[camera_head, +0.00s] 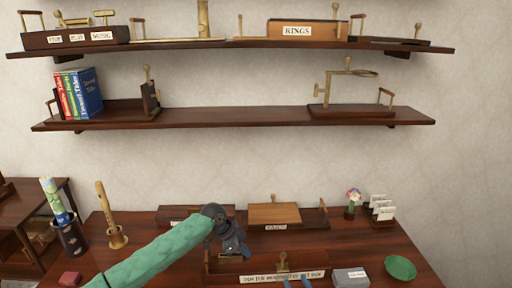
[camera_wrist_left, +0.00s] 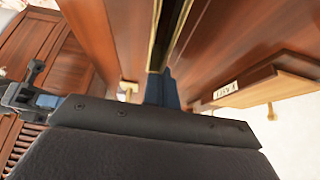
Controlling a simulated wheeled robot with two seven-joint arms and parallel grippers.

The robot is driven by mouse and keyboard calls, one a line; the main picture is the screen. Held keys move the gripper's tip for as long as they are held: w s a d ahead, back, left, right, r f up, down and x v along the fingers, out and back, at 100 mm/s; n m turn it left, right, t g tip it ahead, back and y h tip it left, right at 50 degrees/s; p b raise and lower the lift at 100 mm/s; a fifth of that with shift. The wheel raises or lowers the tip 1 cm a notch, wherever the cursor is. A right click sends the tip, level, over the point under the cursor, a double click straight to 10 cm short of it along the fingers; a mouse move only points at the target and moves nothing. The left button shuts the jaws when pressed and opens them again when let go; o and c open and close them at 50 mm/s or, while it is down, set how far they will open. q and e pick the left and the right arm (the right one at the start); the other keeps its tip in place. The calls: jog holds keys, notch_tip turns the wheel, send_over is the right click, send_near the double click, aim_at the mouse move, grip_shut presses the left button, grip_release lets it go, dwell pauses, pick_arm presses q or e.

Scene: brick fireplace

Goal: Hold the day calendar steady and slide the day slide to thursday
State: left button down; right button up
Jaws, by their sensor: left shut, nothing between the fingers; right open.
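The day calendar (camera_head: 230,267) is a dark wooden stand near the table's front, with a pale strip of day names (camera_head: 260,279) that is too small to read clearly. A brass upright piece (camera_head: 283,261), which looks like the day slide, stands behind about the middle of the strip. My left gripper (camera_head: 243,252) is shut and empty, pointing down over the calendar's left half; contact cannot be told. Its closed fingers show in the left wrist view (camera_wrist_left: 166,88). My right gripper's bluish fingertips (camera_head: 298,283) are open at the bottom edge, in front of the strip's right half.
Behind stand a wooden box (camera_head: 275,214) and another dark one (camera_head: 180,213). A grey box (camera_head: 350,277) and green bowl (camera_head: 400,267) are on the right. Shelves (camera_head: 240,118) hang above.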

pick_arm(q)
jog(key=shift+r+p, duration=1.5)
jog(key=shift+r, duration=1.35)
jog(key=shift+w+a, duration=0.1)
jog(key=shift+w, duration=0.05)
